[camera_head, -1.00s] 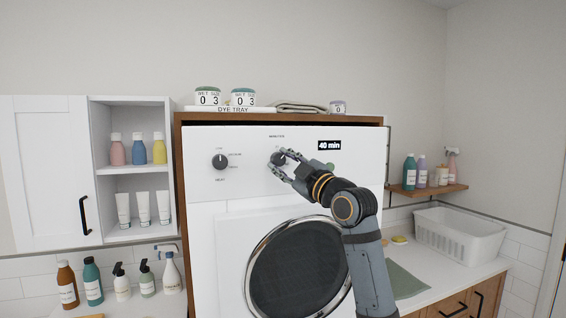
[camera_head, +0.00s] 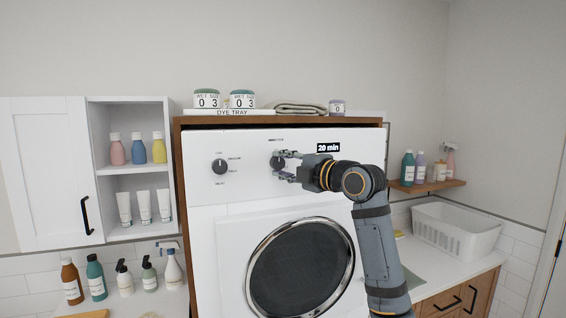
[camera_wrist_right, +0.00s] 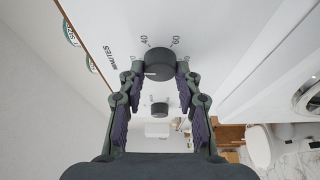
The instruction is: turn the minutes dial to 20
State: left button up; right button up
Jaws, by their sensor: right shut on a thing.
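The minutes dial (camera_head: 277,162) is a dark round knob on the white front panel of the machine (camera_head: 205,190). My right gripper (camera_head: 281,165) reaches it from the right and is shut on it, one finger above and one below. In the right wrist view the dial (camera_wrist_right: 158,64) sits between the fingertips, near the printed MINUTES, 40 and 60. The display (camera_head: 328,148) reads "20 min". My left gripper is not in view.
A second dark dial (camera_head: 219,167) is to the left on the same panel. The round dark door (camera_head: 300,268) is below. A tray (camera_head: 230,112) with jars stands on top. A white basket (camera_head: 455,230) stands on the right counter.

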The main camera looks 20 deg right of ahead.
jog(key=shift+r, duration=0.2)
dwell(0.4)
jog(key=o, duration=0.9)
jog(key=shift+o, duration=1.3)
jog(key=shift+w+d+f, duration=0.1)
jog(key=shift+w+f, duration=0.05)
jog(key=shift+w, duration=0.05)
jog(key=shift+s, duration=0.15)
jog(key=v, duration=1.1)
jog(key=shift+s, duration=0.35)
jog(key=shift+d, duration=0.25)
